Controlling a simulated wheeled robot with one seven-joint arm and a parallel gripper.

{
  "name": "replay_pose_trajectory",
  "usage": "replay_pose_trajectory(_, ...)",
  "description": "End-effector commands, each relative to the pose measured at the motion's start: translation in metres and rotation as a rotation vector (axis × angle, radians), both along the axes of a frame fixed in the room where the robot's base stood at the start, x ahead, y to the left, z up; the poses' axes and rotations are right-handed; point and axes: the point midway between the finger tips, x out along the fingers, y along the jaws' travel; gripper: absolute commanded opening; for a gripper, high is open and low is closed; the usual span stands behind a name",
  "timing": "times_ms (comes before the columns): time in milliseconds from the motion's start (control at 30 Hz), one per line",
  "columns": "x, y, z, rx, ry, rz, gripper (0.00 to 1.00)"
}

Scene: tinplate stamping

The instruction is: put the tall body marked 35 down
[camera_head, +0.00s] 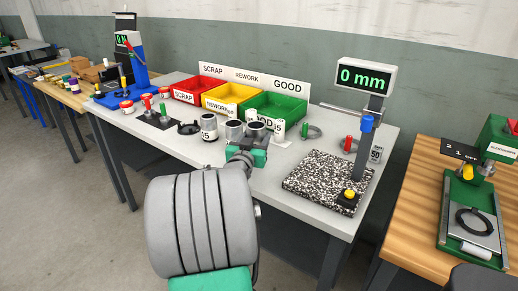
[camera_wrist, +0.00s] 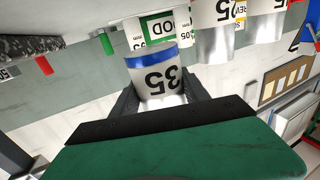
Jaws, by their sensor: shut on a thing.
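The tall body marked 35 (camera_wrist: 157,80) is a pale cylinder with black digits and a blue band. It sits between the two dark fingers of my gripper (camera_wrist: 158,92) in the wrist view, where the picture is upside down. In the head view, my gripper (camera_head: 250,149) is over the front of the grey table (camera_head: 166,152), shut on this body (camera_head: 254,131), which is partly hidden by the gripper. I cannot tell whether its base touches the table.
Close left stand a grey cylinder (camera_head: 234,131) and another marked cylinder (camera_head: 209,127). A pale cylinder (camera_head: 279,129) stands right. The red (camera_head: 185,97), yellow (camera_head: 214,105) and green (camera_head: 262,102) bins are behind. A speckled plate with a gauge (camera_head: 318,183) is right.

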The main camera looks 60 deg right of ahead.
Motion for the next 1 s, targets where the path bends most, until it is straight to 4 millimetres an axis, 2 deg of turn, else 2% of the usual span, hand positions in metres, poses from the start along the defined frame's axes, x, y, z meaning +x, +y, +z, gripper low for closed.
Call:
replay_pose_trajectory(233,-0.001,-0.022,-0.027,0.001,0.0,-0.002,0.14)
replay_pose_trajectory(300,0.0,-0.021,-0.044,0.003,0.001,0.001,0.14)
replay_pose_trajectory(367,0.0,-0.021,-0.051,0.0,0.0,0.0,0.14)
replay_pose_trajectory(767,0.0,-0.02,-0.055,-0.002,-0.002,0.0,0.14)
replay_pose_trajectory(800,0.0,-0.02,-0.053,-0.002,-0.002,0.001,0.56)
replay_pose_trajectory(1000,0.0,-0.02,-0.053,-0.001,-0.001,0.001,0.73)
